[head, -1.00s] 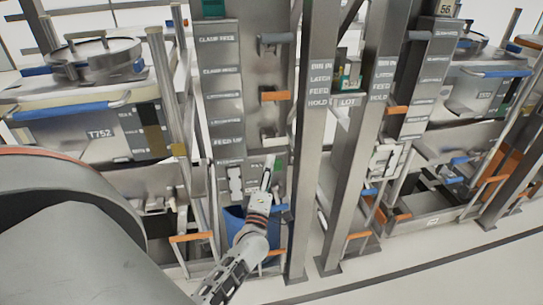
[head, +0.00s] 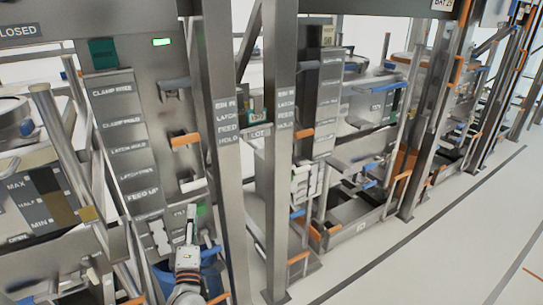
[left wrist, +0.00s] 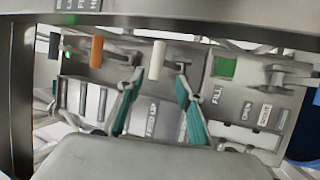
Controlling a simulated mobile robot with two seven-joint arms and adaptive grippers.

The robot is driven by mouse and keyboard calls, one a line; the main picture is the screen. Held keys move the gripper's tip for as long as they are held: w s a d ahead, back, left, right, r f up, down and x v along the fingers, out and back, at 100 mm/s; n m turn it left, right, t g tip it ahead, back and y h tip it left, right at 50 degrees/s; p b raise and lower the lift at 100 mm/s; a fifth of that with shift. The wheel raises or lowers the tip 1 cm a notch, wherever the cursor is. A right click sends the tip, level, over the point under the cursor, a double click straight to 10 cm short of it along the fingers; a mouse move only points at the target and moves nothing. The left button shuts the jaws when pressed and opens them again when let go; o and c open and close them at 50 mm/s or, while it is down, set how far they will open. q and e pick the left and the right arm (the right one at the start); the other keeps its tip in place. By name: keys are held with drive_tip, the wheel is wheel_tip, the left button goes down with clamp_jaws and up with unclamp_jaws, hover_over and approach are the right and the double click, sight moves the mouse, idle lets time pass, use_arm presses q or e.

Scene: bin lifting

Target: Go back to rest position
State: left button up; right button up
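My left gripper (head: 192,218) is at the lower left of the head view, with its fingers pointing up in front of a grey station panel (head: 127,150). In the left wrist view, the left gripper (left wrist: 160,80) has its two teal-padded fingers spread apart. Nothing is held between them. A white lever handle (left wrist: 157,60) lines up with the gap between the fingertips in that view; I cannot tell how far behind it is. My right gripper is not in view.
Steel posts (head: 280,150) stand close to the right of my left gripper. A blue bin (head: 210,275) is low behind the gripper. Open floor (head: 430,250) lies at the lower right.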

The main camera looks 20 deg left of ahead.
use_arm(q)
drive_tip(key=s+d+f+m+g+h, duration=0.1)
drive_tip(key=s+d+f+m+h, duration=0.2)
drive_tip(key=d+f+m+h, duration=0.3)
drive_tip(key=s+d+f+m+g+h, duration=0.1)
drive_tip(key=s+d+f+m+h, duration=0.2)
drive_tip(key=d+m, duration=0.4)
drive_tip(key=s+d+f+m+g+h, duration=0.1)
drive_tip(key=s+d+f+m+g, duration=0.2)
drive_tip(key=s+d+f+m, duration=0.2)
drive_tip(key=s+d+f+m+g+h, duration=0.2)
drive_tip(key=s+d+f+m, duration=0.3)
drive_tip(key=s+m, duration=0.3)
drive_tip(key=s+f+g, duration=0.1)
drive_tip(key=s, duration=0.3)
drive_tip(key=shift+f, duration=0.35)
drive_tip(key=shift+d, duration=0.1)
